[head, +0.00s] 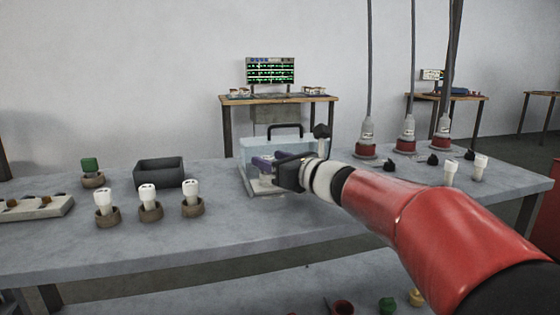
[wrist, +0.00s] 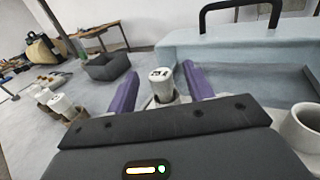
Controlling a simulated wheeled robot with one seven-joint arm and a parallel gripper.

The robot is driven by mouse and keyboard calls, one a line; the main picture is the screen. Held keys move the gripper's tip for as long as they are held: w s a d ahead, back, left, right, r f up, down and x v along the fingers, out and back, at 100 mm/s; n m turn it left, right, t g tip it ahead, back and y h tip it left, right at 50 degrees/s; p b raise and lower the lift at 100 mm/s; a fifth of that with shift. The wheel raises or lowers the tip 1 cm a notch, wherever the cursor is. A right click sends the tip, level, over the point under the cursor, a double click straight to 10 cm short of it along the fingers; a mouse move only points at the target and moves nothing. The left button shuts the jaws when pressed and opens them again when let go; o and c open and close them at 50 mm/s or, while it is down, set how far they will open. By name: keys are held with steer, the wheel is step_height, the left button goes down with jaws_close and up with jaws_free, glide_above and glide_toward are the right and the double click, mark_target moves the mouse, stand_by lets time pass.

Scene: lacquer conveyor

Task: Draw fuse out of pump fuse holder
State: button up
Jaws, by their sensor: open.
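My gripper (head: 264,163) has two purple fingers and reaches leftward at the front of a clear, pale-blue box (head: 284,147). In the wrist view my gripper (wrist: 160,78) is open, with one finger on each side of a white fuse (wrist: 161,84) with dark marks on its top. The fuse stands upright in a dark round holder (wrist: 152,100), which is mostly hidden by the gripper body. I see no clear contact between fingers and fuse. In the head view the fingers largely hide this spot.
The box has a black handle (head: 286,128). Left stand white plugs in brown cups (head: 150,211), a dark bin (head: 158,172) and a green-topped piece (head: 90,166). Right are hanging red-based connectors (head: 405,146) and white plugs (head: 450,170).

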steer(key=shift+p+x, duration=0.3)
steer(key=shift+x, duration=1.7)
steer(key=shift+c, duration=0.4)
jaws_close()
steer(key=shift+r+p, duration=1.1)
steer(key=shift+r, duration=1.85)
steer(key=shift+r, duration=1.55)
